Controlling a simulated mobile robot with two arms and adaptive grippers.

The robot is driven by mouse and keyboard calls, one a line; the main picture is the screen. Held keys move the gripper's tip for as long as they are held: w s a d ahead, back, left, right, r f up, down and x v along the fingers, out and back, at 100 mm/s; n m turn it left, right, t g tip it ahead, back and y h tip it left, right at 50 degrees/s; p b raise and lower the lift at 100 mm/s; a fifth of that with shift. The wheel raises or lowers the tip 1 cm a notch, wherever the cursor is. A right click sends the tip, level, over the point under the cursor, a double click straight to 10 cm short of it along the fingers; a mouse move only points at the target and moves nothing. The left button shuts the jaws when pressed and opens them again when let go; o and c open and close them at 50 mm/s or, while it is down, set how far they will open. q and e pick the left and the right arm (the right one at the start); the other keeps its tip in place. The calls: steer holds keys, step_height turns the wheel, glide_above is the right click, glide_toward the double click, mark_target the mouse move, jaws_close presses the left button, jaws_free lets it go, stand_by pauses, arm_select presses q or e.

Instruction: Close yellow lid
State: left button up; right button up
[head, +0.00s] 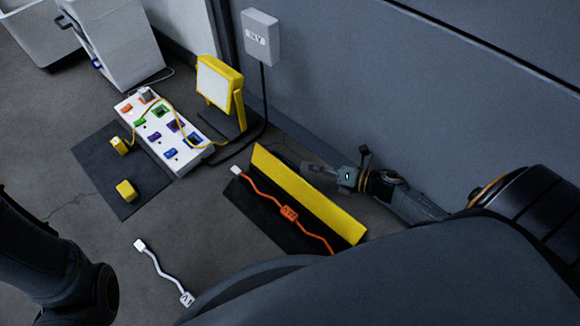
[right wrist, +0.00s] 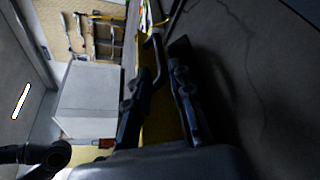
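The yellow lid (head: 308,192) is a long strip standing raised along the far side of a black base (head: 262,220) on the floor. An orange cable with a label tag (head: 289,213) lies across the black base. My right gripper (head: 312,172) is behind the lid, on its wall side. In the right wrist view its two fingers (right wrist: 160,95) are apart, and part of the yellow lid (right wrist: 158,122) shows between them. I cannot tell whether they touch the lid. My left arm shows at the lower left, but its gripper is out of view.
A white cable (head: 162,273) lies on the floor in front. A dark mat (head: 110,185) holds a yellow block (head: 126,190). A white power strip (head: 165,132) and a yellow lamp (head: 220,85) stand farther back. The grey wall (head: 400,90) is close behind my right arm.

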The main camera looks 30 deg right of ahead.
mark_target(290, 162)
steer(key=b+x, duration=0.3)
steer(key=x, duration=0.3)
steer(key=shift+f, duration=0.1)
steer(key=shift+w+a, duration=0.4)
steer(key=shift+w, duration=0.1)
jaws_close()
